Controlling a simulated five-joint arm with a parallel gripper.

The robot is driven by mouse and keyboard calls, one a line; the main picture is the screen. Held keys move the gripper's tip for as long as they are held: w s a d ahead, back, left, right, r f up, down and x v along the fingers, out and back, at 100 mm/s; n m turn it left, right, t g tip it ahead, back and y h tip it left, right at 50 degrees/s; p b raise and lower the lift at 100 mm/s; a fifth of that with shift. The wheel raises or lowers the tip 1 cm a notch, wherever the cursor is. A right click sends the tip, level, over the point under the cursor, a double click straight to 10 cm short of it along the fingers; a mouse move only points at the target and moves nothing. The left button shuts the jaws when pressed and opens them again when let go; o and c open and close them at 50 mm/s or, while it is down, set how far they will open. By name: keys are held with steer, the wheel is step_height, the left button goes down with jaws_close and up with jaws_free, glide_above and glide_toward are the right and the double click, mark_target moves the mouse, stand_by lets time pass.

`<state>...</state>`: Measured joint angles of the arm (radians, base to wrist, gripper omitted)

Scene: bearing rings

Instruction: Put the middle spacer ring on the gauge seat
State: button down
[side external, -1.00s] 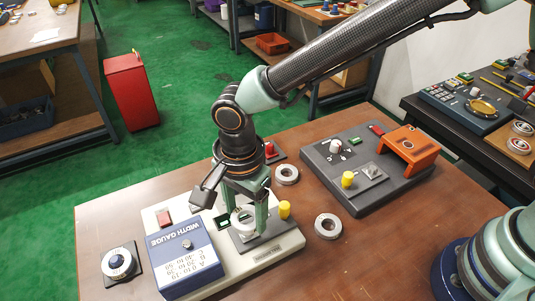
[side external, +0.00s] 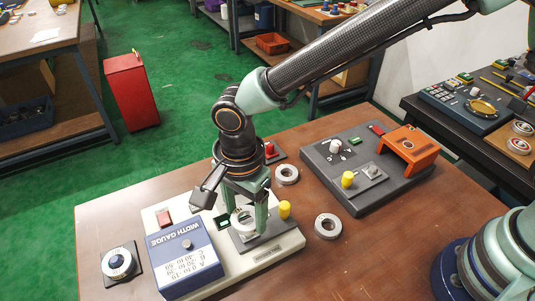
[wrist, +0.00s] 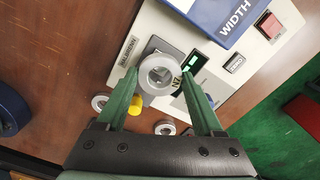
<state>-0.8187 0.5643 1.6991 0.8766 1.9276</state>
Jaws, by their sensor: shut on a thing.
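My gripper (side external: 246,222) points down over the gauge and is shut on a pale metal spacer ring (wrist: 150,86), one finger on either side of it. In the side view the held ring (side external: 241,218) is partly hidden by the fingers. It is at or just above the grey plate of the gauge seat (side external: 248,247); I cannot tell whether it touches. Two other spacer rings lie flat on the table: one behind the gauge (side external: 287,174) and one to its right (side external: 328,226).
The blue width gauge box (side external: 185,260) stands left of my gripper on a cream base (side external: 285,246). A yellow knob (side external: 285,209) stands close to the right finger. A grey fixture with an orange bracket (side external: 408,148) is at the back right. A round dial (side external: 118,262) sits far left.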

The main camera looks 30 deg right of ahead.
steer(key=shift+f, duration=0.6)
steer(key=shift+f, duration=0.25)
steer(key=shift+f, duration=0.75)
stand_by(1.1)
jaws_free()
steer(key=shift+r, duration=3.75)
